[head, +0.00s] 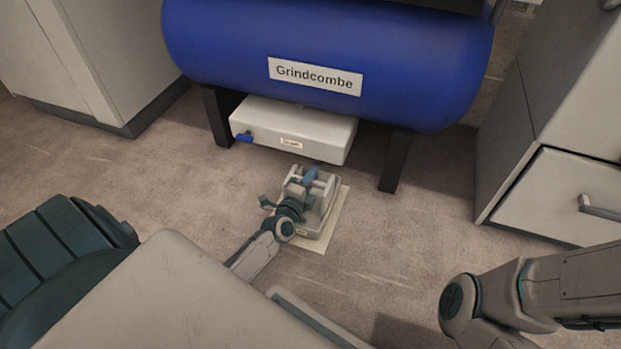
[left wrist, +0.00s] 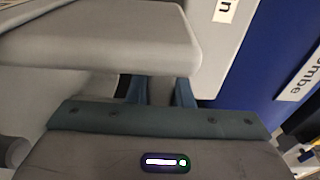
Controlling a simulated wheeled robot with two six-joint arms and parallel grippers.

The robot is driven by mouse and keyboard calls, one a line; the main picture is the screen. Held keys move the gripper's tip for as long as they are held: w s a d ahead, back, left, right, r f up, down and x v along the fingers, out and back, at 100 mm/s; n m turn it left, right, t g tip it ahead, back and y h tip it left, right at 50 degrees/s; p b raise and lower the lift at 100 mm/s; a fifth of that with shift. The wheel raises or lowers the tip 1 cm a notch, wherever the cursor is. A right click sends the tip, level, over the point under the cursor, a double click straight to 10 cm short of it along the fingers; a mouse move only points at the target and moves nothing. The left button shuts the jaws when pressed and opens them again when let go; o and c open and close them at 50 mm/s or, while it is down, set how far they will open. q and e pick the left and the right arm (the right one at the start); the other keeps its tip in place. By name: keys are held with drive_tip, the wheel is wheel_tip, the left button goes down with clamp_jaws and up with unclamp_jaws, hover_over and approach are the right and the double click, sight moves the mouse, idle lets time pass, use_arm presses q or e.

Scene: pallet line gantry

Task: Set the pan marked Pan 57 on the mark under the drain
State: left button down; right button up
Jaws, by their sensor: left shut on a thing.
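A small pale grey pan (head: 318,222) sits low over a cream mark (head: 341,206) on the floor, which shows around its edges. I cannot tell whether it touches the floor. A label on its front is too small to read. My left gripper (head: 311,178) is over the pan and shut on it; the fingers hide part of the grip. In the left wrist view a pale rounded slab (left wrist: 110,45) covers the fingertips (left wrist: 160,92); I cannot tell whether it is the pan. The white drain box (head: 325,132) with a blue tap (head: 243,138) hangs just behind. My right gripper is out of view.
A blue tank (head: 330,60) labelled Grindcombe stands on dark legs (head: 397,160) above the box. Grey cabinets stand at the left (head: 110,55) and right (head: 560,195). The floor to both sides of the mark is clear.

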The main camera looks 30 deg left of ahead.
use_arm(q)
drive_tip(key=shift+f, duration=0.15)
drive_tip(key=c, duration=1.3)
unclamp_jaws()
drive_tip(key=s+d+p, duration=0.1)
drive_tip(key=s+p, duration=0.3)
drive_tip(key=s, duration=0.8)
drive_tip(key=shift+d+r+p, duration=0.2)
drive_tip(key=shift+d+p, duration=0.1)
